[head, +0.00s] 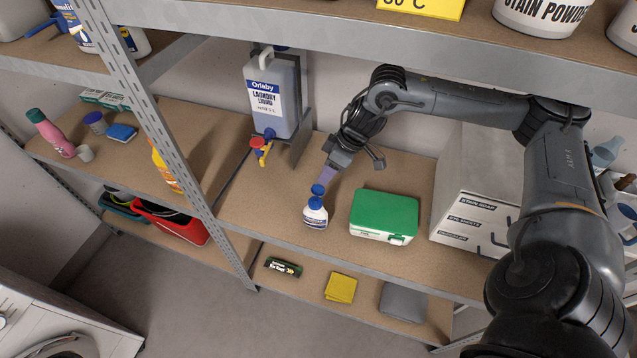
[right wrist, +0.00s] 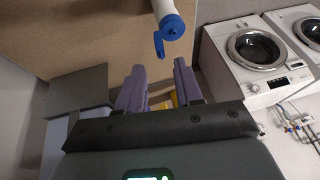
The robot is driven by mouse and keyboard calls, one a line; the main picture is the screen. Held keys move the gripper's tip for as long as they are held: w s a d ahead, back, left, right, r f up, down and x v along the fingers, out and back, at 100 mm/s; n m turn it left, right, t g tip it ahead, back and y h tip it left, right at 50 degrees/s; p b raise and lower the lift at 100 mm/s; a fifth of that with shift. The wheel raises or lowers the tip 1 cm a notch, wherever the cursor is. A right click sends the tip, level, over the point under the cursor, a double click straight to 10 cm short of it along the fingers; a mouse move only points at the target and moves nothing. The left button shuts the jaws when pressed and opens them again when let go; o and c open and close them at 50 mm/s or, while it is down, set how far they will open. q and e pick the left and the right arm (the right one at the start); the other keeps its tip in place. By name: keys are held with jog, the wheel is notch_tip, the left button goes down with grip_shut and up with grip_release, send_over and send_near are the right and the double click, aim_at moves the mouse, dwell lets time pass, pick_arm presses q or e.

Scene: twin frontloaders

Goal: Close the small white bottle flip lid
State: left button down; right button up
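The small white bottle (head: 316,216) stands upright on the middle shelf, left of the green-lidded box. Its blue cap (head: 315,203) has the flip lid (head: 318,190) swung up and open. In the right wrist view the bottle (right wrist: 163,8) enters from the top, with the blue cap (right wrist: 173,28) and open lid (right wrist: 158,44) toward my fingers. My right gripper (right wrist: 160,72) is open and empty, its purple fingers apart and just short of the lid. In the head view the right gripper (head: 327,174) is just above and behind the lid. My left gripper is not in view.
The green-lidded box (head: 384,215) stands right of the bottle, and white drawers (head: 474,222) are farther right. A laundry liquid jug (head: 272,95) with a tap stands in a holder behind left. An upper shelf edge (head: 330,45) runs overhead. The shelf left of the bottle is clear.

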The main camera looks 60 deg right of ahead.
aim_at(318, 185)
jog(key=shift+x, duration=3.1)
grip_shut()
